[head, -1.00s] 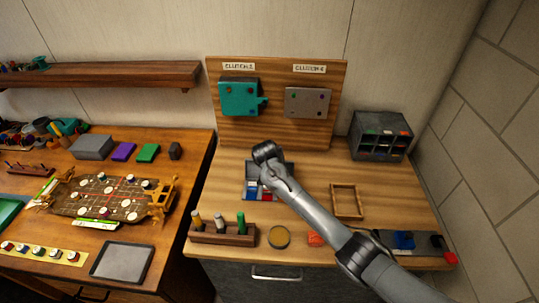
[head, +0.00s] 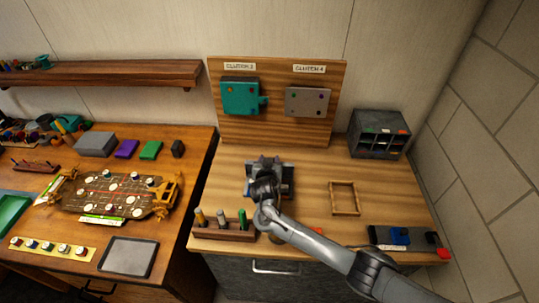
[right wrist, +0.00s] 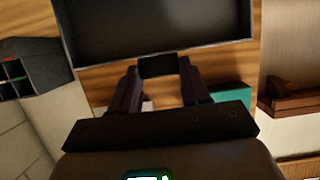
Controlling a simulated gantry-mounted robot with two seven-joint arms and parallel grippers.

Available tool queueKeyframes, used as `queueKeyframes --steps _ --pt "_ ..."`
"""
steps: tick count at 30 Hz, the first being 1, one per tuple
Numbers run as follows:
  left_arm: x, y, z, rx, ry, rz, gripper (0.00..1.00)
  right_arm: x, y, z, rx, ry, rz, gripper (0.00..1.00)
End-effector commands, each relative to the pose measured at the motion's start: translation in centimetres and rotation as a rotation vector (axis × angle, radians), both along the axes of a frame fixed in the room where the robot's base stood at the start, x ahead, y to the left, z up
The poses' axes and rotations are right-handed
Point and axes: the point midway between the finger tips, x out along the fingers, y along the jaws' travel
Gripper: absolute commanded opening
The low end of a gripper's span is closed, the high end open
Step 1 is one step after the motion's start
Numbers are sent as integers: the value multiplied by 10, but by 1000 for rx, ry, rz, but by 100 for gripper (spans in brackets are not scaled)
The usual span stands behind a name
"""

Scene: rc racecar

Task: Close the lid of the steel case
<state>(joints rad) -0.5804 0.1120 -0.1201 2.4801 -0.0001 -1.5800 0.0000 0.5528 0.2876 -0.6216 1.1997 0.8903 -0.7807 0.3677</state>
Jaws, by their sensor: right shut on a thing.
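The steel case (head: 289,181) is on the right-hand wooden bench, mostly hidden behind my right gripper and wrist in the head view. My right gripper (head: 270,161) is over the case, its fingertips toward the backboard. In the right wrist view a dark, rimmed panel (right wrist: 160,30), which looks like the case's lid, fills the top. A small dark tab (right wrist: 158,66) at its edge sits between the fingers of my right gripper, which is shut on it. The lid's exact angle and the case's contents are hidden. My left gripper is not in view.
A wooden rack (head: 224,225) with several upright tools stands in front left of the case. An empty wooden frame (head: 344,199) lies to the right. A grey compartment box (head: 379,133) is at the back right. The backboard (head: 277,70) carries two plates.

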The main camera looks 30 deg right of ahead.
Motion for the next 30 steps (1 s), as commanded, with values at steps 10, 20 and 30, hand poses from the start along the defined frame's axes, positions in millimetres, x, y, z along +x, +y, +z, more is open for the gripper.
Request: queueKeyframes --steps 10,20,30 --pt "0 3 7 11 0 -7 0 -14 12 -2 -36 -51 0 0" --pt "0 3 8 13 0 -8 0 -17 14 -4 -35 -48 1 0" --pt "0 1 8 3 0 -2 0 -17 14 -5 -34 -46 1 59"
